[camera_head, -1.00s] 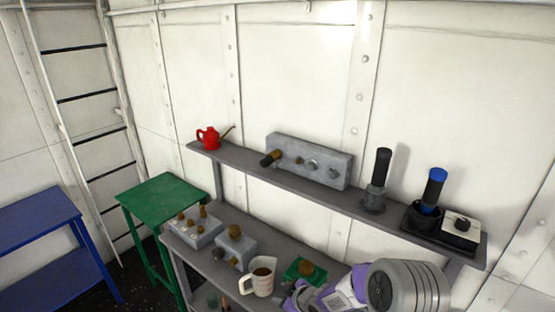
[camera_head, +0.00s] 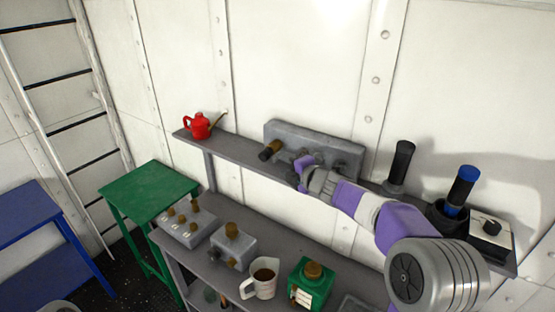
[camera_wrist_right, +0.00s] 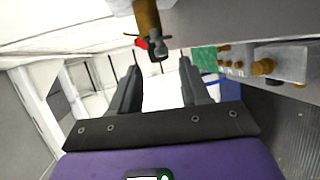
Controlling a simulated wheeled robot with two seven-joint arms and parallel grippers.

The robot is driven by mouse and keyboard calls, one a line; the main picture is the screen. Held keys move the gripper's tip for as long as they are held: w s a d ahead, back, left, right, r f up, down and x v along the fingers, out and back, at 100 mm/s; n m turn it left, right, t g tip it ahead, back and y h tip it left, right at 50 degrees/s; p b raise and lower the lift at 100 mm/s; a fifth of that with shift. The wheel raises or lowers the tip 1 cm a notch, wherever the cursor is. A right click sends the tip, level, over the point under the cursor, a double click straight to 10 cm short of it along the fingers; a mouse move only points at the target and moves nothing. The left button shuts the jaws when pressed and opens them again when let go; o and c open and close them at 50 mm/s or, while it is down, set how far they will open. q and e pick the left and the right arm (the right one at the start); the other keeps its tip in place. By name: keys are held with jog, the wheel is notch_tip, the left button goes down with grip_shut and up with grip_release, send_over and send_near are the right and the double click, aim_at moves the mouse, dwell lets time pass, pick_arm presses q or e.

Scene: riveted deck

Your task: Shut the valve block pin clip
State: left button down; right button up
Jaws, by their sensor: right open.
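A long grey block (camera_head: 350,134) with several fittings stands on the upper shelf against the wall; I take it for the valve block. A brass fitting with a dark end (camera_head: 272,149) sticks out at its left. In the right wrist view this brass fitting (camera_wrist_right: 147,22) hangs from the top, just beyond and above my fingers. I cannot make out the pin clip's state. My right gripper (camera_head: 299,172) is in front of the block, right of the brass fitting, and hides part of the other fittings. Its fingers (camera_wrist_right: 158,85) are apart and empty. My left gripper is not visible.
A red can (camera_head: 199,126) stands at the shelf's left end. Black (camera_head: 401,165) and blue-topped (camera_head: 463,186) cylinders stand at the right. Below are grey boxes (camera_head: 232,246), a mug (camera_head: 262,280) and a green box (camera_head: 310,287). A green table (camera_head: 152,187) stands left.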

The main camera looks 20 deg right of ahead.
aim_at(276, 160)
jog(key=x, duration=0.4)
jog(key=shift+w+d+f, duration=0.1)
jog(key=shift+w, duration=0.15)
jog(key=shift+w+f, duration=0.1)
jog(key=shift+w, duration=0.1)
